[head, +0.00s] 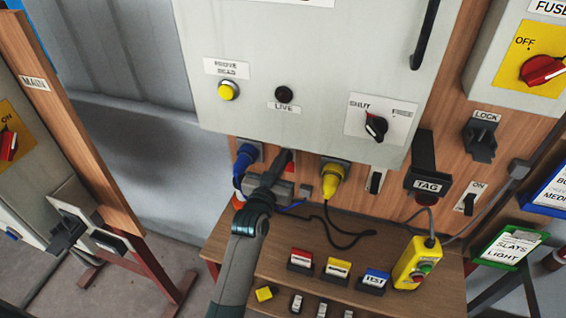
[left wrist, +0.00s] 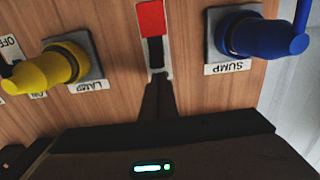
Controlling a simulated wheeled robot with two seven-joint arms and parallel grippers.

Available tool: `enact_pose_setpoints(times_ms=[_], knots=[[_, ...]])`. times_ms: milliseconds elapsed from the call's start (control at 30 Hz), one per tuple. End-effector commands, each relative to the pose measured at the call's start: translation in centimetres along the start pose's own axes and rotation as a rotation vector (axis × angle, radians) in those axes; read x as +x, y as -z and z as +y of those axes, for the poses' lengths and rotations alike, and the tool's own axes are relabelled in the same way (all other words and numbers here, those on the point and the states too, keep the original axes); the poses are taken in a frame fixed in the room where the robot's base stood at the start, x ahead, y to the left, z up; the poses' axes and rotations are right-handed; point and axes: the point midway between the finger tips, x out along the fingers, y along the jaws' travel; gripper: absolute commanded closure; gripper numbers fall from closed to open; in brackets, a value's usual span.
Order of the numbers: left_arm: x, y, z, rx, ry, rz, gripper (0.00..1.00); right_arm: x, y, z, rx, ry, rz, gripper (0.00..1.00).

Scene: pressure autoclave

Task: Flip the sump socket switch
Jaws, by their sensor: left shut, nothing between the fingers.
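The blue plug (head: 245,158) sits in the sump socket below the grey cabinet. In the left wrist view the picture is upside down, with the SUMP label (left wrist: 227,67) beside the blue plug (left wrist: 262,35). The sump switch (left wrist: 152,25), a narrow plate with a red part and a black part, lies between the blue and yellow plugs. My left gripper (head: 286,158) is shut and empty, its tips pointing at the board. In the wrist view its tips (left wrist: 156,82) are at the black end of the switch and partly cover it; contact cannot be told. My right gripper is out of view.
The yellow plug (head: 330,180) in the lamp socket is to the right, with another switch (head: 375,181) beyond it. The grey cabinet (head: 300,70) overhangs above. A wooden shelf (head: 350,235) below holds labelled blocks, cables and a yellow control box (head: 412,265).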

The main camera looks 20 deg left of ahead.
Motion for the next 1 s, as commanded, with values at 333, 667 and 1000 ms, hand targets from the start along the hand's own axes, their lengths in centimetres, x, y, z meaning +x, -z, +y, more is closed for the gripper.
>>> enact_pose_setpoints(times_ms=[333,667,1000], knots=[[0.0,-0.1,0.0,0.000,0.000,0.000,1.00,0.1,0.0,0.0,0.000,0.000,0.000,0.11],[0.0,-0.8,0.0,0.000,0.000,0.000,1.00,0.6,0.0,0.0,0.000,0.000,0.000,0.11],[0.0,-1.7,0.0,0.000,0.000,-0.001,1.00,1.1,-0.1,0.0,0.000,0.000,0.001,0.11]])
